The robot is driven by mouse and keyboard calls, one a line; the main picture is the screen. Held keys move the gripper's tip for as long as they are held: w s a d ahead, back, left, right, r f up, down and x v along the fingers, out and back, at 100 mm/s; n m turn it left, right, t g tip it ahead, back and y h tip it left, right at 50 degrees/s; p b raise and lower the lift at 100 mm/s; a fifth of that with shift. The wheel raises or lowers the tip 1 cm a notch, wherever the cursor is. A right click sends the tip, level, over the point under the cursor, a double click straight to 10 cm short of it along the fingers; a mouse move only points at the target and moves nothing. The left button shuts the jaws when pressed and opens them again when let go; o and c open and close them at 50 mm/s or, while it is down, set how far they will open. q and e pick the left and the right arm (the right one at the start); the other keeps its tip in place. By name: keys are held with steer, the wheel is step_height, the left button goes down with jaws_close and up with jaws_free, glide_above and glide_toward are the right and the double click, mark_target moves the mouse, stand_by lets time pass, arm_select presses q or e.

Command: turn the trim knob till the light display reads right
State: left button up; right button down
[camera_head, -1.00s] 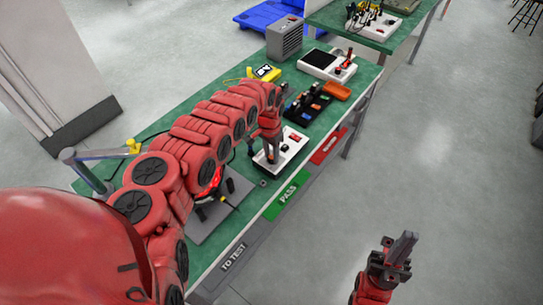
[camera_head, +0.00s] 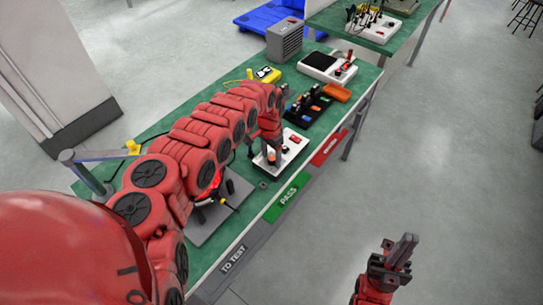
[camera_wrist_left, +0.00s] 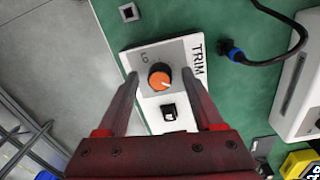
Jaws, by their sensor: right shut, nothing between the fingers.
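The white TRIM box (camera_head: 295,151) stands on the green bench; in the wrist view its face (camera_wrist_left: 184,92) shows an orange knob (camera_wrist_left: 160,76) with a pale pointer line and a small black-and-white switch (camera_wrist_left: 168,112). My left gripper (camera_head: 270,160) is over the box, pointing down. In the wrist view its fingers (camera_wrist_left: 159,74) are open, one on each side of the knob, with visible gaps. A red part (camera_head: 294,139) shows on the box in the head view. I cannot make out a light display reading. My right gripper (camera_head: 404,248) is shut and empty, away from the bench.
A black rack with coloured parts (camera_head: 308,106), an orange tray (camera_head: 337,92) and a yellow meter (camera_head: 267,74) stand further back. TO TEST (camera_head: 233,258) and green PASS (camera_head: 288,196) strips run along the front edge. A black cable (camera_wrist_left: 275,55) lies beside the box.

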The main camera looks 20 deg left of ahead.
mark_target(270, 157)
arm_select(q)
step_height(270, 157, up, 17)
steer(key=b, duration=0.2)
steer(key=shift+w+a+r+b, duration=0.2)
steer(key=shift+w+a+b, duration=0.05)
steer(key=shift+a+b, duration=0.15)
stand_by(0.4)
